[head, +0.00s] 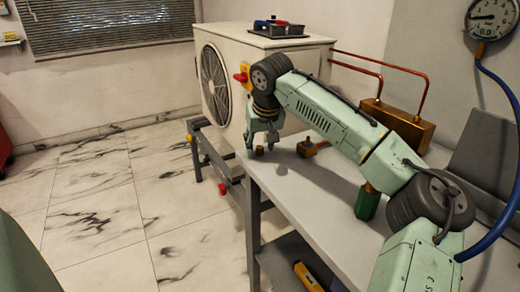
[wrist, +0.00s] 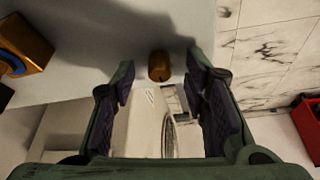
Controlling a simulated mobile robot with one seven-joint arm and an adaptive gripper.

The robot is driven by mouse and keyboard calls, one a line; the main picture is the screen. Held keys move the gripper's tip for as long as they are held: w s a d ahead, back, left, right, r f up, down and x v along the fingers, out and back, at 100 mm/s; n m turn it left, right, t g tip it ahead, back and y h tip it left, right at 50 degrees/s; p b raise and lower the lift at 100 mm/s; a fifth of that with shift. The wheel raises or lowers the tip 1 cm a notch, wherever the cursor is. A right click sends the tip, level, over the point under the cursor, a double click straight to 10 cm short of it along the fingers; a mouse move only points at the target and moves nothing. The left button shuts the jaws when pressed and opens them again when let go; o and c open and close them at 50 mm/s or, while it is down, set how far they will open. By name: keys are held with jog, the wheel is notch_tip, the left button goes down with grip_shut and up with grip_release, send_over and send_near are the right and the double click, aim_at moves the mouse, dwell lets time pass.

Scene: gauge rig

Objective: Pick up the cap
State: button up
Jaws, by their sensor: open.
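The cap looks like a small brass cylinder (head: 259,150) on the grey bench near its far left corner. In the wrist view the cap (wrist: 159,66) lies ahead, between the two finger lines at about fingertip level. My gripper (head: 263,139) points down just above the cap in the head view. In the wrist view my gripper (wrist: 160,80) is open, with dark pads on both sides and a gap between each pad and the cap. I cannot tell how much height is left between the fingertips and the cap.
A green bottle-like item (head: 367,203) stands nearer. A white fan unit (head: 232,85) is behind the bench. The bench edge is close to the cap.

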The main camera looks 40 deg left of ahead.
jog(key=shift+f, duration=0.1)
jog(key=shift+c, duration=0.2)
grip_shut()
dwell(0.5)
